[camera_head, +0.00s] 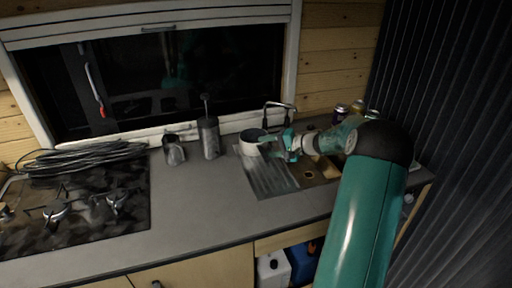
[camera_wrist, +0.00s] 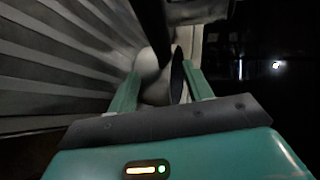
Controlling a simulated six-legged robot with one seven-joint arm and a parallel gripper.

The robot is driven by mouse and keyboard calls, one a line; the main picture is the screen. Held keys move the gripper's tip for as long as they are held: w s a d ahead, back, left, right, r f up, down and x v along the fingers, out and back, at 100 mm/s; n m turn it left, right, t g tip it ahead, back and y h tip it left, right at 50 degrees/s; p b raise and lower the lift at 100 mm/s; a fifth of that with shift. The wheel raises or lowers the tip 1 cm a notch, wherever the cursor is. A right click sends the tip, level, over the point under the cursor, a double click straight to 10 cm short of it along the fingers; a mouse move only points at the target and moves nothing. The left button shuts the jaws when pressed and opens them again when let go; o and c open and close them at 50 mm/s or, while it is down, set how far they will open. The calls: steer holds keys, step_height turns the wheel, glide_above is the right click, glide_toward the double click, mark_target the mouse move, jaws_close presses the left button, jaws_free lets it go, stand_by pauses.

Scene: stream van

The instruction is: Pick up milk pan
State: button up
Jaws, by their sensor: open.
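The milk pan (camera_head: 251,142) is a pale round pot with a dark inside, standing on the ribbed metal drainboard beside the sink. My gripper (camera_head: 276,141) is at its right side, with the jaws open. In the wrist view the pan (camera_wrist: 150,77) shows between my two green fingers, and my gripper (camera_wrist: 162,88) has one finger on each side of it. I cannot tell whether the fingers touch it. A dark shape crosses the top of the wrist view and hides part of the pan.
The drainboard (camera_head: 268,178) leads to the sink with a faucet (camera_head: 280,105) behind. A grey metal mug (camera_head: 174,150) and a tall dark canister (camera_head: 208,138) stand to the left. Several cans stand behind my arm. A hob (camera_head: 75,205) is at far left. The counter (camera_head: 195,205) in front is clear.

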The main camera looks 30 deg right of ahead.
steer(key=shift+x, duration=0.95)
jaws_close()
steer(key=shift+s+f, duration=0.1)
steer(key=shift+f, duration=0.2)
steer(key=shift+r, duration=0.9)
steer(key=s+a+r, duration=0.5)
steer(key=s+r, duration=0.6)
steer(key=s, duration=0.1)
steer(key=shift+s+a+r, duration=0.2)
steer(key=shift+a+r, duration=0.15)
steer(key=shift+a, duration=0.05)
